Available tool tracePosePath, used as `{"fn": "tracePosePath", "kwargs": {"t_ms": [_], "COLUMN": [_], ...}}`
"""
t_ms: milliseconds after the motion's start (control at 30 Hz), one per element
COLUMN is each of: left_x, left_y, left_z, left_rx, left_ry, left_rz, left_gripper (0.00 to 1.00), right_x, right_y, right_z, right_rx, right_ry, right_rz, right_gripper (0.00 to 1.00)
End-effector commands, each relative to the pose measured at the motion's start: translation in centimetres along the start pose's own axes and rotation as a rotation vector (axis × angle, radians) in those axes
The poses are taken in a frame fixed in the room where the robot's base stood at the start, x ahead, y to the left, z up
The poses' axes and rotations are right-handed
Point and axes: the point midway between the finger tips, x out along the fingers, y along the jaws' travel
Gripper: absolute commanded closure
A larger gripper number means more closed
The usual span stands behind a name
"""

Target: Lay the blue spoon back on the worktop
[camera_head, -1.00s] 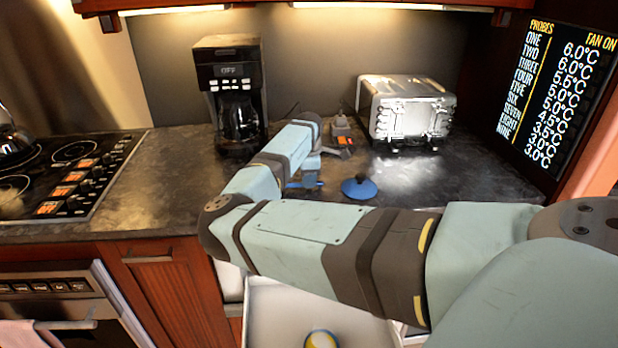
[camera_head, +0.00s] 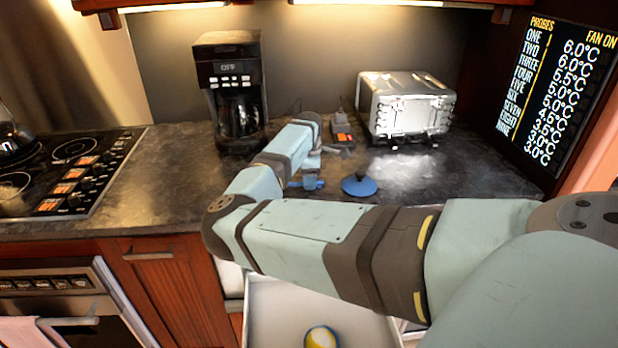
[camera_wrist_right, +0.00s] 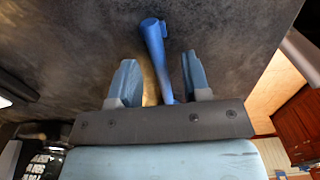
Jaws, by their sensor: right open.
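The blue spoon (camera_wrist_right: 155,50) shows in the right wrist view as a long blue handle with a thicker far end. It appears to lie on the dark worktop (camera_head: 440,185). Its near end is between the two fingers of my right gripper (camera_wrist_right: 160,85), which are spread with gaps beside the spoon. My left gripper is not in view.
The round blue lid (camera_head: 359,187) lies just right of the gripper. A coffee maker (camera_head: 232,92), a toaster (camera_head: 405,105) and a small dark device (camera_head: 341,133) stand behind. Below is an open white drawer (camera_head: 272,310) holding a yellow-and-blue ball (camera_head: 321,338). The hob (camera_head: 70,165) is left.

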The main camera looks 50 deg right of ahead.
Motion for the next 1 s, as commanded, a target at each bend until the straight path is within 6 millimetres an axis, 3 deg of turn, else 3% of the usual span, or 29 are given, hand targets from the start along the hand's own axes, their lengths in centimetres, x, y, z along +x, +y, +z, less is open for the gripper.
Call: {"fn": "tracePosePath", "kwargs": {"t_ms": [167, 600, 800, 1000], "left_x": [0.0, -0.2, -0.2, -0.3], "left_y": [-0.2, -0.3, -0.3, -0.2], "left_z": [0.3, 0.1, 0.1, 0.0], "left_rx": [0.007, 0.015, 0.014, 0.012], "left_ry": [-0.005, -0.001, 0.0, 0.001], "left_rz": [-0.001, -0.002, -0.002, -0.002], "left_gripper": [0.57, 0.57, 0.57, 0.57], "right_x": [-2.5, -11.8, -13.6, -13.8], "right_y": [0.0, 0.0, 0.0, 0.0], "right_z": [0.0, 0.0, 0.0, 0.0], "right_rx": [0.0, 0.0, 0.0, 0.0], "right_ry": [-0.001, -0.001, 0.0, 0.0], "right_rz": [0.002, 0.002, 0.001, 0.001], "right_gripper": [0.56, 0.56, 0.56, 0.56]}}
